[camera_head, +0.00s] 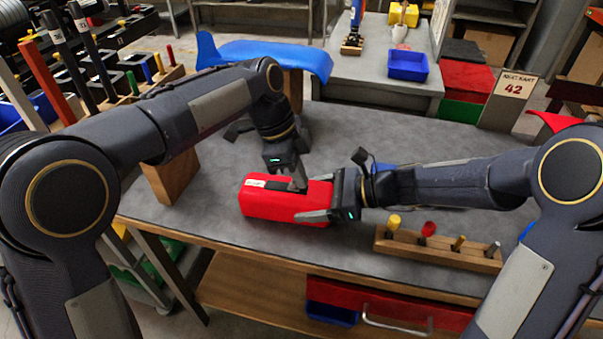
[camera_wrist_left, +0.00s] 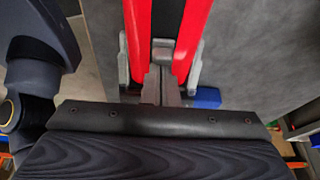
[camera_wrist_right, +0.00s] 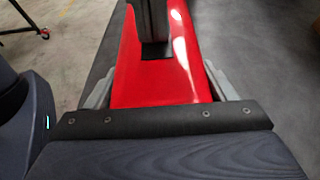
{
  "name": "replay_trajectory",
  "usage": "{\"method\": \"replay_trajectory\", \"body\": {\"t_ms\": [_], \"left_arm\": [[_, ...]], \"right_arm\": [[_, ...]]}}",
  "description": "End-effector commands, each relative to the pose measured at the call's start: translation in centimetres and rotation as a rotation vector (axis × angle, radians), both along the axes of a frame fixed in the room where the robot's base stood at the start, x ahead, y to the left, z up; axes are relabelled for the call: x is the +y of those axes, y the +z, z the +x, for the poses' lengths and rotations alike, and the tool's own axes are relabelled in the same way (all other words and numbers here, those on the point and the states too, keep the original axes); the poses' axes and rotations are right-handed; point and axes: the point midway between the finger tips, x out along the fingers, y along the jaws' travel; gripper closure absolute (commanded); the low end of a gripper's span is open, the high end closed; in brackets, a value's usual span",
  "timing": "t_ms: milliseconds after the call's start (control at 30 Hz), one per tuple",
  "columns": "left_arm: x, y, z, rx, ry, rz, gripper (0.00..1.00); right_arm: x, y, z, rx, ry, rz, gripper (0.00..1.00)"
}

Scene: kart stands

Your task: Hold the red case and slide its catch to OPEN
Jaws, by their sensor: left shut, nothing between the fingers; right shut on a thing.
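The red case (camera_head: 268,202) lies on the grey table, with a dark strip and a pale label (camera_head: 256,183) on its top. My right gripper (camera_head: 318,205) is shut on the case's right end, one finger on each long side; its fingers also flank the case in the right wrist view (camera_wrist_right: 155,85). My left gripper (camera_head: 297,183) is shut and empty, pointing down at the top of the case. In the left wrist view its fingertips (camera_wrist_left: 163,75) are at a small grey block in the dark slot, probably the catch. Whether they touch it is unclear. No OPEN marking is readable.
A wooden block with several coloured pegs (camera_head: 440,248) stands right of the case, near my right forearm. A wooden block (camera_head: 173,178) stands at the table's left. A blue curved panel (camera_head: 265,55) is at the back. The table behind the case is mostly clear.

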Motion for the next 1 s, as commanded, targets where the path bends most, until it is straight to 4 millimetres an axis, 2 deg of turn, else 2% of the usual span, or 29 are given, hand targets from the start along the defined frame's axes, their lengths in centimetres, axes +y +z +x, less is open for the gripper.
{"method": "replay_trajectory", "body": {"t_ms": [200,300,667,767,900,1000], "left_arm": [[3.1,0.0,0.8,0.001,0.005,-0.001,1.00],[3.7,0.0,0.9,-0.001,0.001,0.001,1.00],[3.3,0.0,0.9,-0.001,0.001,0.003,1.00],[2.1,0.0,0.5,0.000,-0.002,0.002,1.00],[-0.8,0.0,-0.2,0.000,-0.007,0.000,1.00],[0.4,2.6,0.2,-0.007,0.003,-0.005,1.00]], "right_arm": [[0.0,0.0,0.0,0.000,0.000,0.001,0.54],[0.0,0.0,0.0,0.000,0.000,0.001,0.54],[-0.1,0.0,0.0,0.000,-0.002,0.000,0.54],[-0.1,0.0,0.0,0.000,-0.002,0.000,0.54],[-0.1,0.0,0.0,-0.001,-0.002,0.000,0.54],[-0.1,0.0,0.0,0.000,-0.001,0.000,0.54]]}}
